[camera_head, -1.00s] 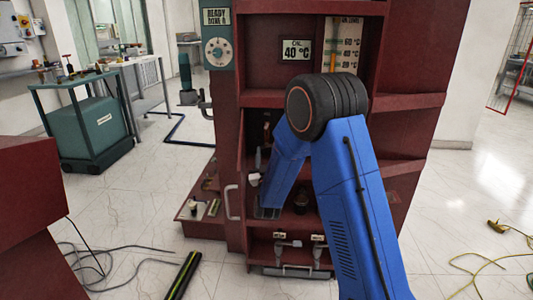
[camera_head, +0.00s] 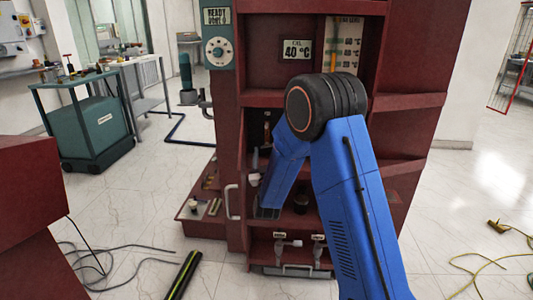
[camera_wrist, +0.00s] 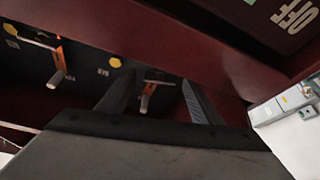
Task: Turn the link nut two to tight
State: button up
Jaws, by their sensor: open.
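In the wrist view, two T-shaped pieces with pale handles and orange parts stand against a dark panel: one at the left (camera_wrist: 59,62) and one (camera_wrist: 151,88) seen between my fingers. Yellow hexagonal nuts show at the upper left (camera_wrist: 11,29) and near my left fingertip (camera_wrist: 115,62). Small panel lettering is hard to read, so I cannot tell which nut is link nut two. My gripper (camera_wrist: 158,77) is open and empty, its dark fingers apart, with no visible contact. In the head view, my blue arm reaches into the dark red cabinet (camera_head: 275,98); the fingers are not clear there.
A dark red beam (camera_wrist: 150,45) crosses the wrist view above the panel, close to my gripper. In the head view, shelves and side walls surround my arm. A lower compartment holds two handled fittings (camera_head: 289,243). Cables (camera_head: 95,262) lie on the floor at left; a teal cart (camera_head: 98,128) stands behind.

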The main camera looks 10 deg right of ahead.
jog(key=v, duration=1.7)
jog(key=shift+s, duration=0.15)
jog(key=shift+c, duration=0.3)
